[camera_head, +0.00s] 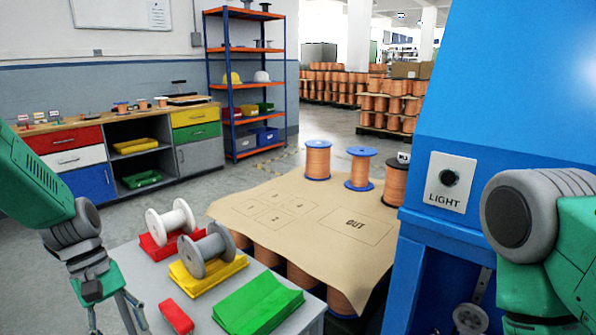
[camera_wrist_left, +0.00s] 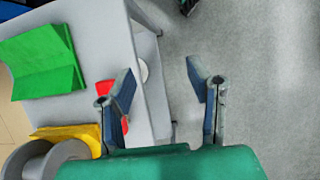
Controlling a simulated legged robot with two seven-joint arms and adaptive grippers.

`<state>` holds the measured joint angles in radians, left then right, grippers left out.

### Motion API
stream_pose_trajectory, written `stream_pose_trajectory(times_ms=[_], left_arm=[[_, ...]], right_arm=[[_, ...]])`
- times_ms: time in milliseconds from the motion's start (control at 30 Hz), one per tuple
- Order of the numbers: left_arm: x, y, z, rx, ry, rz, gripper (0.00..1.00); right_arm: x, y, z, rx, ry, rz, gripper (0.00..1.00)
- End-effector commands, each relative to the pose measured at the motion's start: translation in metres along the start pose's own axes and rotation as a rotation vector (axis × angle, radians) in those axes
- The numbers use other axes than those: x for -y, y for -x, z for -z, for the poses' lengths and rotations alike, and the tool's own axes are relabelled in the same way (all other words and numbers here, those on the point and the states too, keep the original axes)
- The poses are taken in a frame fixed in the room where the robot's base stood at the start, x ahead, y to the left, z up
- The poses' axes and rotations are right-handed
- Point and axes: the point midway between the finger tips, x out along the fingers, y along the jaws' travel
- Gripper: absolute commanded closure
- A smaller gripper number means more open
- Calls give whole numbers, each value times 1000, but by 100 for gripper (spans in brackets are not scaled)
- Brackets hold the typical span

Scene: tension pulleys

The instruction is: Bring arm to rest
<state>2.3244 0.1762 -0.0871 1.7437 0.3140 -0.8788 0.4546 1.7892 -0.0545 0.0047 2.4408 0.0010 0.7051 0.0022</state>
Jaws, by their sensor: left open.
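My left gripper (camera_head: 122,318) hangs at the left front edge of the grey table, beside the red block. In the left wrist view its fingers (camera_wrist_left: 160,80) are apart with nothing between them, over the table's edge and the floor. A white spool (camera_head: 171,219) sits on a red holder (camera_head: 152,250). A grey spool (camera_head: 206,252) sits on a yellow holder (camera_head: 205,280). A green holder (camera_head: 258,303) is empty. My right arm (camera_head: 545,230) comes in at the right; its gripper is out of the picture.
A brown sheet (camera_head: 310,240) with numbered squares and an OUT box covers several copper spools. Copper spools with blue flanges (camera_head: 318,160) stand along its far edge. A blue machine (camera_head: 490,110) with a LIGHT switch rises at right. Open floor lies left of the table.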

Motion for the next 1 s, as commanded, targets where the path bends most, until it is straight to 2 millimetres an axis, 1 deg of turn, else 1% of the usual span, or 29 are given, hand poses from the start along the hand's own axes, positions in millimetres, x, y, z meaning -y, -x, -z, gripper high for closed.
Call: stream_pose_trajectory(times_ms=[33,67,267,367,567,667,767,800,900,1000], left_arm=[[0,0,0,0,0,0,54],[2,-4,0,-5,-4,6,54],[15,-36,5,-59,-48,45,54],[25,-54,5,-92,-81,66,54],[54,-97,2,-171,-182,124,54],[72,-122,-2,-215,-257,160,54],[99,-150,-13,-262,-366,201,54],[111,-162,-21,-283,-423,217,54],[142,-186,-44,-329,-585,246,54],[164,-201,-69,-363,-729,250,54]], right_arm=[[0,0,0,0,0,0,100],[0,1,0,1,0,0,100],[0,6,1,-2,0,0,100],[0,8,1,-1,0,0,100],[0,16,1,0,0,0,100],[0,20,1,0,0,0,100],[0,27,2,0,0,0,100],[0,30,2,0,0,0,100],[0,38,2,0,0,0,100],[0,44,2,0,0,0,100]])
